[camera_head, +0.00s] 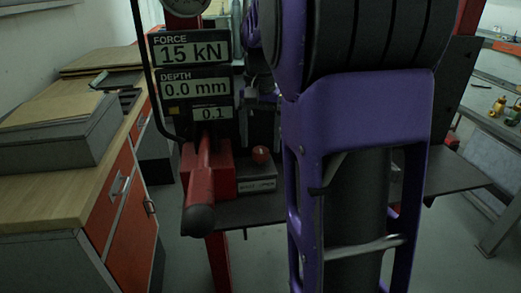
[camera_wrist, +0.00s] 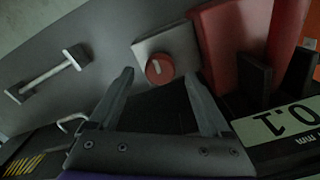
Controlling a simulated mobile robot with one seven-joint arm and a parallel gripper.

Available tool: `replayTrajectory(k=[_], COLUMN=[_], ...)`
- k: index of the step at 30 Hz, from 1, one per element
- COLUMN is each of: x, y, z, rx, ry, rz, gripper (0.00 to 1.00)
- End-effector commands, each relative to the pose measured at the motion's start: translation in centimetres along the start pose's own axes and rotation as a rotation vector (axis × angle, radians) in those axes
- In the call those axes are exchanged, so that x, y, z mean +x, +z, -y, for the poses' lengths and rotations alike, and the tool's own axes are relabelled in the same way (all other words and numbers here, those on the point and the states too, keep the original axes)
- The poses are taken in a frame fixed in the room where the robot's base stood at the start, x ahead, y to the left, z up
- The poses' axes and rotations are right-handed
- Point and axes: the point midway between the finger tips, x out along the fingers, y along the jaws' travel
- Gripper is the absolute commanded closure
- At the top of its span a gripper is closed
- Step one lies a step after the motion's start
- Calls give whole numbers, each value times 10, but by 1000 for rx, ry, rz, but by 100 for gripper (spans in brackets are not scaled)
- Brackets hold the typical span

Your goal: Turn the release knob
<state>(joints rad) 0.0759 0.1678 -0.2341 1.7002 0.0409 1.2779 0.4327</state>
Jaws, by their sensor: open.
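The release knob (camera_wrist: 160,69) is a round red knob with a pale pointer mark, set on a light grey plate (camera_wrist: 168,45). In the wrist view it appears between and just beyond the fingertips of my gripper (camera_wrist: 158,75). The fingers are spread apart with nothing between them. I cannot tell the exact gap, but no contact with the knob shows. In the head view the small red knob (camera_head: 261,153) sits on a grey box at the press. My gripper is not clearly visible there, as my purple arm covers much of the middle.
A press display (camera_head: 191,83) reads 15 kN and 0.0 mm. A red lever with a black grip (camera_head: 199,215) juts forward, left of the knob. A wooden-topped cabinet (camera_head: 60,180) stands at the left. The wrist view shows a bar handle (camera_wrist: 47,75) at left.

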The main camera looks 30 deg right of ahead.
Motion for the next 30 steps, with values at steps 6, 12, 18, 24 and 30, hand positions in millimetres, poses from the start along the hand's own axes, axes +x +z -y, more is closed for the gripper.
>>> replayTrajectory(k=[6,12,18,24,30], x=[20,22,22,22,21], y=[0,0,0,0,0], z=[0,0,0,0,0], rx=[0,0,0,0,0], ry=[0,0,0,0,0], rz=[1,0,0,0,0], gripper=[18,18,34,70,100])
